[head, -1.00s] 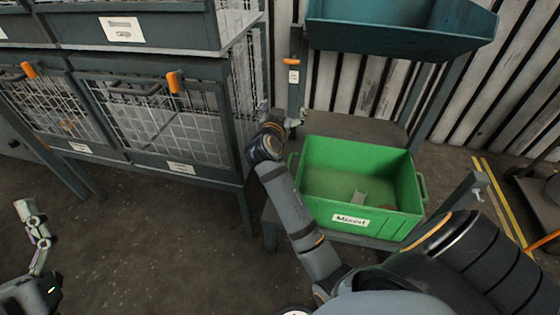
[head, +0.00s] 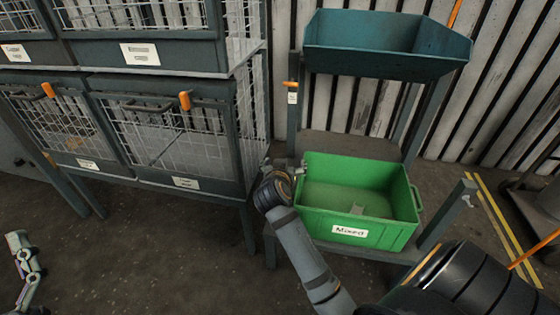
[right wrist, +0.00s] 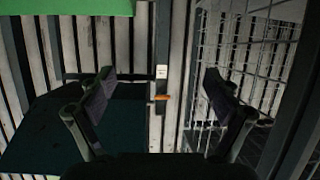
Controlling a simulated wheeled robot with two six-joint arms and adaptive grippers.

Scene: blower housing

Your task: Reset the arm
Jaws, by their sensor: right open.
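My right arm reaches up from the bottom in the head view. Its gripper (head: 292,171) is beside the left rim of the green bin (head: 361,232) labelled "Mixed"; fingers are small and partly hidden there. The right wrist view shows the right gripper (right wrist: 157,88) with its two fingers wide apart and nothing between them. My left gripper (head: 25,262) is only partly in view at the lower left edge, over the floor, and whether it is open cannot be told.
Dark wire-mesh cage bins (head: 165,140) with orange latches stand at the left. Open floor (head: 150,240) lies at the lower left. A cart stands far right.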

